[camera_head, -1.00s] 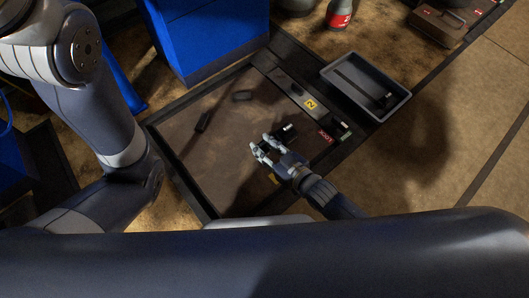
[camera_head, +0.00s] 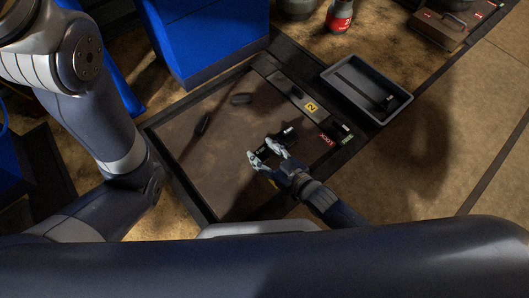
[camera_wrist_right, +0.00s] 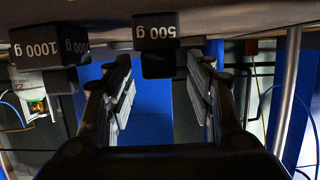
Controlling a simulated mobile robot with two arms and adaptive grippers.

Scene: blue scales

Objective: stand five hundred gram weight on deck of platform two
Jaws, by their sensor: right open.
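The five hundred gram weight (camera_wrist_right: 156,30), a black block marked "500 g", stands on the deck in the right wrist view, which shows the scene upside down. It is ahead of my fingers, in line with the gap between them, and looks apart from both. In the head view it is a small dark block (camera_head: 262,153) by my fingertips. The brown deck of platform two (camera_head: 225,165) lies in a dark frame with a yellow "2" label (camera_head: 311,107). My right gripper (camera_head: 259,149) is open over the deck; its fingers show in the wrist view (camera_wrist_right: 160,85). My left gripper is out of view.
A black 1000 g weight (camera_wrist_right: 42,52) stands beside the 500 g one; it also shows in the head view (camera_head: 287,132). A grey tray (camera_head: 340,83) and a blue box (camera_head: 205,45) flank the platform.

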